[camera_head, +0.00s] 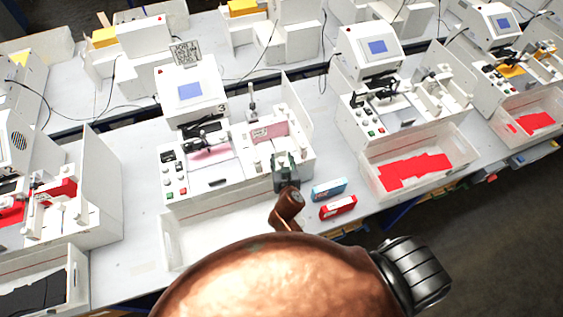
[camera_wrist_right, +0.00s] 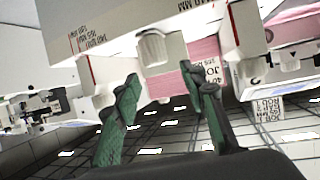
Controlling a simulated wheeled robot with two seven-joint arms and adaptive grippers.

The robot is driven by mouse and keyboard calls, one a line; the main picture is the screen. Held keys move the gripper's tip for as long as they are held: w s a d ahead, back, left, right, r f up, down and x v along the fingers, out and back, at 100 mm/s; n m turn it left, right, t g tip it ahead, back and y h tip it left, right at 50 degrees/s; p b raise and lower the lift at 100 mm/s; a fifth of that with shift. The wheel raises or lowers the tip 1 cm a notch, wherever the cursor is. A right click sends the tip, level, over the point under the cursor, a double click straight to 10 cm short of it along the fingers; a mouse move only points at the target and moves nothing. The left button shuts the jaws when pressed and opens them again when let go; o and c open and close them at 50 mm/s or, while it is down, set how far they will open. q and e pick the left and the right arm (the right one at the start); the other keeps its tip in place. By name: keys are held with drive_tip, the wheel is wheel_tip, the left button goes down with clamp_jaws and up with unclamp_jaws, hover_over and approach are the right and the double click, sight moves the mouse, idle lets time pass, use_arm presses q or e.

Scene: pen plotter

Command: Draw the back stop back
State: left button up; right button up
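The plotter station marked 3 (camera_head: 195,90) stands in front of me. A pink stack (camera_head: 268,131) lies at its right side, with a slim grey upright piece (camera_head: 252,104) behind it; I cannot tell for sure which part is the back stop. My right gripper (camera_head: 287,160) is at the front right of this station, close to the pink stack. In the right wrist view its green fingers (camera_wrist_right: 162,90) are apart and empty. A white rounded block (camera_wrist_right: 155,48) shows beyond the gap between them, with pink material (camera_wrist_right: 178,82) beside it. My left gripper is not in view.
A blue box (camera_head: 329,188) and a red box (camera_head: 338,207) lie on the table right of my right gripper. An empty white tray (camera_head: 215,232) is in front of the station. A neighbouring station has a tray (camera_head: 375,188) with red pieces.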

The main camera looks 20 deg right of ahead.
wheel_tip(320, 180, up, 8)
drive_tip(key=shift+f, duration=0.25)
idle(0.4)
drive_tip(key=s+d+f+g, duration=0.3)
drive_tip(key=s+d+f, duration=0.1)
drive_tip(key=s, duration=0.4)
drive_tip(key=s+d+f+g, duration=0.2)
drive_tip(key=s+d+f, duration=0.3)
drive_tip(key=s, duration=0.3)
drive_tip(key=s+f+n+g+y, duration=0.2)
drive_tip(key=s+n+g+y, duration=0.15)
drive_tip(key=s, duration=1.25)
wheel_tip(320, 180, down, 38)
drive_tip(key=s+a+r+g+b, duration=0.1)
drive_tip(key=a+g+b, duration=0.1)
drive_tip(key=b, duration=0.7)
drive_tip(key=s+f+b, duration=0.3)
drive_tip(key=s+f, duration=0.7)
drive_tip(key=f, duration=0.3)
drive_tip(key=s+f+n+g+b, duration=0.1)
drive_tip(key=s+f+b, duration=0.3)
drive_tip(key=s+f, duration=0.6)
wheel_tip(320, 180, down, 4)
drive_tip(key=shift+s+f, duration=0.15)
drive_tip(key=shift+s, duration=0.05)
